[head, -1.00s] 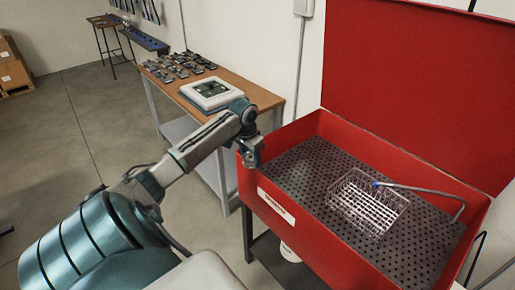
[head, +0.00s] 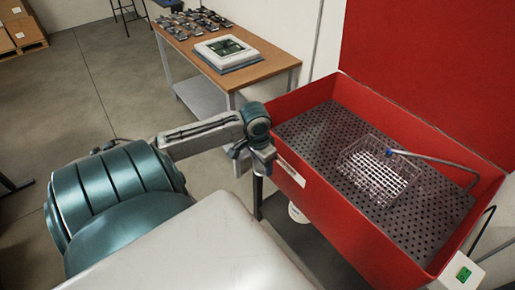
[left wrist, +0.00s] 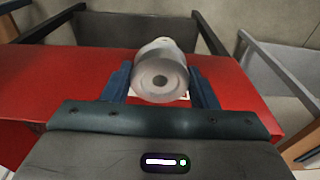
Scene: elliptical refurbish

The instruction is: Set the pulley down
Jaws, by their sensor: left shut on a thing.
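The pulley (left wrist: 160,76) is a pale grey metal wheel with a dark centre hole in the left wrist view. My left gripper (left wrist: 161,84) is shut on it, with one blue finger at each side. In the head view my left gripper (head: 256,168) is at the near left outer side of the red parts washer (head: 300,200). The pulley cannot be made out in the head view. In the left wrist view the red wall (left wrist: 50,90) of the washer lies behind and below the pulley. My right gripper is not in view.
A wire basket (head: 352,172) stands on the perforated floor (head: 420,215) of the washer, with a hose (head: 440,163) beside it. A wooden table (head: 262,70) behind carries a white device (head: 228,50) and several dark parts (head: 190,22). A green-buttoned box (head: 462,273) is at lower right.

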